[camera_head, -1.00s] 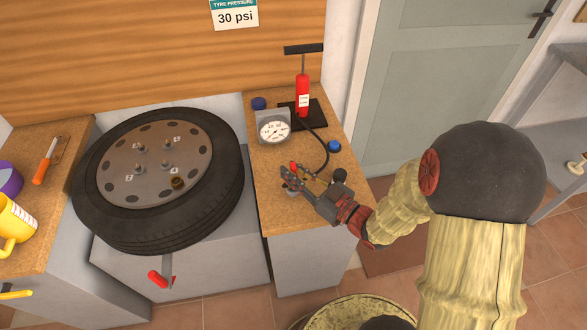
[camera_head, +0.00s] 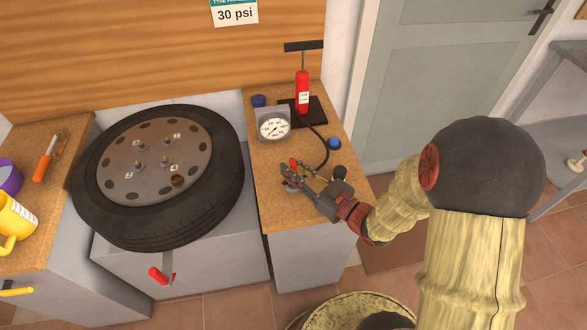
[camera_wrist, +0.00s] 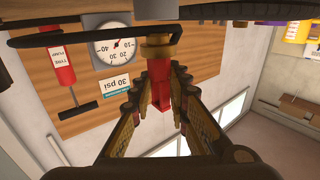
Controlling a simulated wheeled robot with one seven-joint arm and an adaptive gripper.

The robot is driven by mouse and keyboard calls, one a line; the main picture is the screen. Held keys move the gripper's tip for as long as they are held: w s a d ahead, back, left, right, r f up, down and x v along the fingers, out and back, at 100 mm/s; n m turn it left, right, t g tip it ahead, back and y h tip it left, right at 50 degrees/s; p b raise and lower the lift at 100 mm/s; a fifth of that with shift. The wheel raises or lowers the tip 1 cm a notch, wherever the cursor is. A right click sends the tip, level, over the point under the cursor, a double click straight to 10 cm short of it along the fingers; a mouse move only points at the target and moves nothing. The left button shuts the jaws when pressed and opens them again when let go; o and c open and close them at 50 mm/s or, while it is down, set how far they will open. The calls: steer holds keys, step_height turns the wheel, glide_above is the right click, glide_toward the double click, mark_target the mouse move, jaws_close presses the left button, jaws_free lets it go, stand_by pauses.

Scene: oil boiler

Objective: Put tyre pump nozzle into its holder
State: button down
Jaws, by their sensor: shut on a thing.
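The tyre pump (camera_head: 302,90) is red with a black T-handle and stands on a black base at the back of the right worktop. Its black hose (camera_head: 326,150) curves forward to the red nozzle (camera_head: 294,166). My gripper (camera_head: 291,176) is low over the front part of that worktop. In the wrist view my gripper's fingers (camera_wrist: 160,88) are closed around the red nozzle (camera_wrist: 159,92), which has a brass end (camera_wrist: 160,47) with the hose running to it. A small grey round piece (camera_head: 292,190), possibly the holder, sits just below the fingers, partly hidden by them.
A pressure gauge (camera_head: 273,126) stands left of the pump. Blue caps (camera_head: 334,143) lie on the worktop (camera_head: 262,207). A tyre (camera_head: 110,222) lies on the grey unit to the left. A yellow mug (camera_head: 15,218) and an orange-handled screwdriver (camera_head: 42,167) are at far left.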

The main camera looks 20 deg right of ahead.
steer(key=shift+s+f, duration=0.2)
steer(key=shift+f, duration=0.4)
stand_by(2.4)
steer(key=shift+w+r, duration=0.2)
stand_by(1.2)
steer(key=c, duration=1.6)
jaws_free()
steer(key=shift+c, duration=0.2)
steer(key=shift+s+d+f, duration=0.15)
steer(key=shift+s, duration=0.2)
steer(key=v, duration=0.9)
steer(key=shift+d+r, duration=0.1)
steer(key=shift+r, duration=0.2)
steer(key=shift+v, duration=1.15)
